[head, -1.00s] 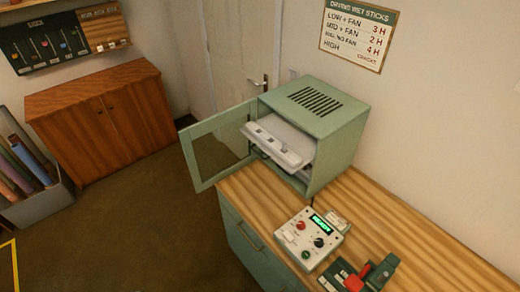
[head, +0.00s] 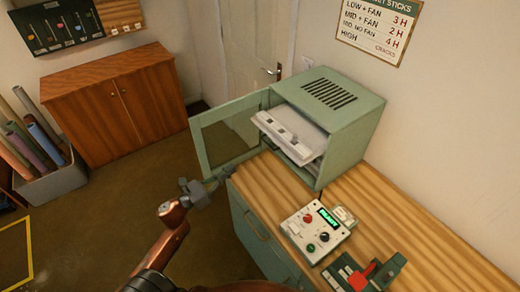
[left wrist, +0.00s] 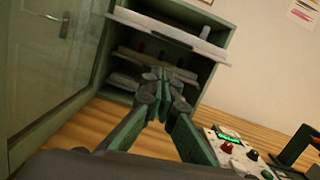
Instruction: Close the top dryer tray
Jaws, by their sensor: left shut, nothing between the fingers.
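The green dryer (head: 350,130) stands on the wooden counter with its glazed door (head: 226,135) swung open to the left. The white top tray (head: 292,133) sticks out of the dryer's open front. In the left wrist view the top tray (left wrist: 172,33) sits above lower trays (left wrist: 150,62), which are further in. My left gripper (head: 228,173) is low in front of the dryer, below the top tray and near the counter's left end. In the left wrist view its fingers (left wrist: 163,76) meet at the tips, with nothing between them. My right gripper is not in view.
A control box (head: 318,232) with knobs and a green display stands on the counter (head: 385,215) in front of the dryer. A green and red device (head: 362,274) is nearer. A brown cabinet (head: 110,105) stands at the left. The floor between is clear.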

